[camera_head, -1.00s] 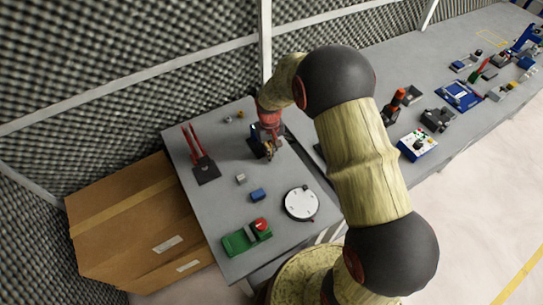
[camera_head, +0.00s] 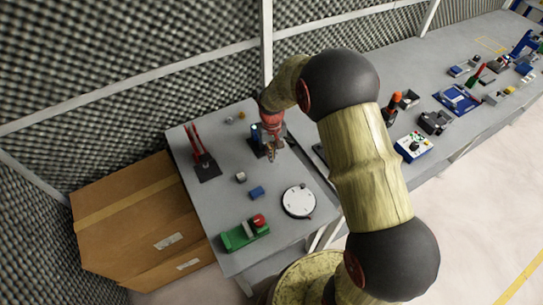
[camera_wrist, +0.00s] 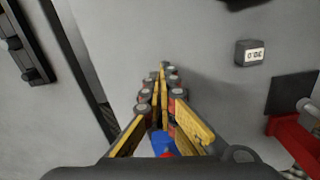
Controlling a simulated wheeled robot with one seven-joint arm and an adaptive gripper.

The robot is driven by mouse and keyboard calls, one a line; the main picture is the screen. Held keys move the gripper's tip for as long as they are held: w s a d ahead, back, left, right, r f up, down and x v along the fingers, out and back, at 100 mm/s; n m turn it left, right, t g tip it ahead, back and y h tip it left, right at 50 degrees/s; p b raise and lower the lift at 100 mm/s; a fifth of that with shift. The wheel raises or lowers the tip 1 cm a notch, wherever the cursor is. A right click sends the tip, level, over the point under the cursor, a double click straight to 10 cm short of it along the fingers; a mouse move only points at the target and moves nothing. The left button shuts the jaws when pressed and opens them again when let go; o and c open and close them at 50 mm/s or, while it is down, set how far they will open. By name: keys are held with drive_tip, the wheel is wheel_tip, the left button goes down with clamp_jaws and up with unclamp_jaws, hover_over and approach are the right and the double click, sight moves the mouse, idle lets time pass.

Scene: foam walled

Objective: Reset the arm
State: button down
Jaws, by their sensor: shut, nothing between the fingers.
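My gripper (camera_head: 271,156) is above the near grey table (camera_head: 212,228), just in front of a dark stand with a blue part (camera_head: 255,139). In the wrist view my gripper (camera_wrist: 161,72) has its yellow-padded fingers brought together at the tips, with nothing between them. A blue and red piece (camera_wrist: 161,143) shows between the finger bases; I cannot tell what it is. My arm is bent over the table, its links covering part of the table's right side.
On the table are a stand with red uprights (camera_head: 200,154), a small grey block (camera_head: 240,177), a blue block (camera_head: 256,192), a white disc (camera_head: 299,202) and a green fixture with a red knob (camera_head: 244,232). A cardboard box (camera_head: 140,215) stands left; a long bench (camera_head: 390,60) extends right.

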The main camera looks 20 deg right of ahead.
wheel_tip(320, 180, up, 8)
drive_tip(key=p, duration=0.1)
drive_tip(key=shift+w+f, duration=0.15)
drive_tip(key=shift+f, duration=0.05)
